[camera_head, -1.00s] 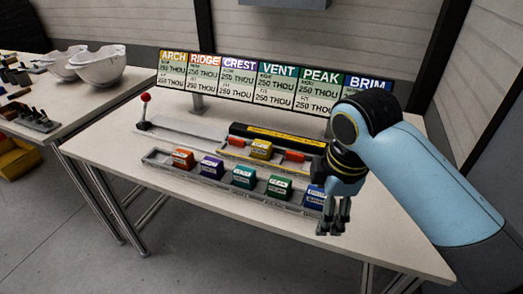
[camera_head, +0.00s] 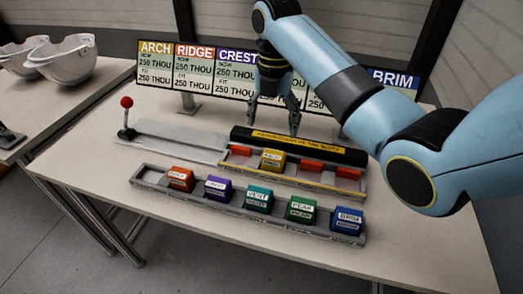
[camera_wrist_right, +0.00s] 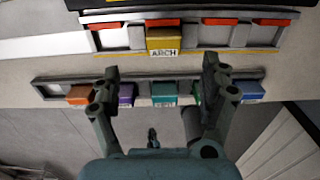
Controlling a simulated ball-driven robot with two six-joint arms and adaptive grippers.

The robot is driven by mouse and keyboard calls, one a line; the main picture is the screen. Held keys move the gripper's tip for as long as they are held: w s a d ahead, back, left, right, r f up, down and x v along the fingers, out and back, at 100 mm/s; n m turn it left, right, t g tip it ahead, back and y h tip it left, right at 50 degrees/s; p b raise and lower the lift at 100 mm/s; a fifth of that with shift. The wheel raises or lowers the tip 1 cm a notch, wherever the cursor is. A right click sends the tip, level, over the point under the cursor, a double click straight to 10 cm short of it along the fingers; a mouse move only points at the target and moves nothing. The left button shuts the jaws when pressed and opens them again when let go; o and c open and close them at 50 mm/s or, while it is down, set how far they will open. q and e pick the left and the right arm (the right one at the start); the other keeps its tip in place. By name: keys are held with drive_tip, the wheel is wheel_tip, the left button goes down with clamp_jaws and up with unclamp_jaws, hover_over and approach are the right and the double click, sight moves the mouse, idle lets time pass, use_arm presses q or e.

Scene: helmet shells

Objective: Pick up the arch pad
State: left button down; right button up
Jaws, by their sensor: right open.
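The arch pad is a yellow block (camera_head: 272,160) seated in the back tray between red blocks. In the right wrist view the arch pad (camera_wrist_right: 163,42) shows its ARCH label, upper centre, beyond the fingertips. My right gripper (camera_head: 276,112) hangs behind and above the back tray, in front of the sign boards, with its fingers apart. In the wrist view the right gripper (camera_wrist_right: 160,75) is open and empty, its two fingers spread wide on either side of the pad's line. My left gripper is not in view.
A front tray (camera_head: 150,179) holds several coloured pads: an orange pad (camera_head: 180,179), purple, teal, green and blue. A black bar with a yellow label (camera_head: 298,145) lies behind the arch pad. A red-knobbed lever (camera_head: 127,103) stands left. White helmet shells (camera_head: 62,58) sit on the left table.

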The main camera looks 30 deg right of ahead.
hover_over(272, 155)
wheel_tip(272, 155, down, 5)
drive_tip(key=shift+d+r, duration=0.15)
drive_tip(key=shift+r, duration=0.05)
drive_tip(key=shift+w+f, duration=0.1)
drive_tip(key=shift+f, duration=0.3)
drive_tip(key=f, duration=0.3)
drive_tip(key=shift+s+f, duration=0.25)
drive_tip(key=shift+f, duration=0.45)
drive_tip(key=shift+w+f, duration=0.1)
drive_tip(key=shift+c, duration=2.3)
drive_tip(key=c, duration=0.5)
drive_tip(key=shift+c, duration=1.4)
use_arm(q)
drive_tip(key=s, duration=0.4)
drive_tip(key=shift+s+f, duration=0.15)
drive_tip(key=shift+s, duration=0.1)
use_arm(e)
drive_tip(key=shift+r, duration=0.2)
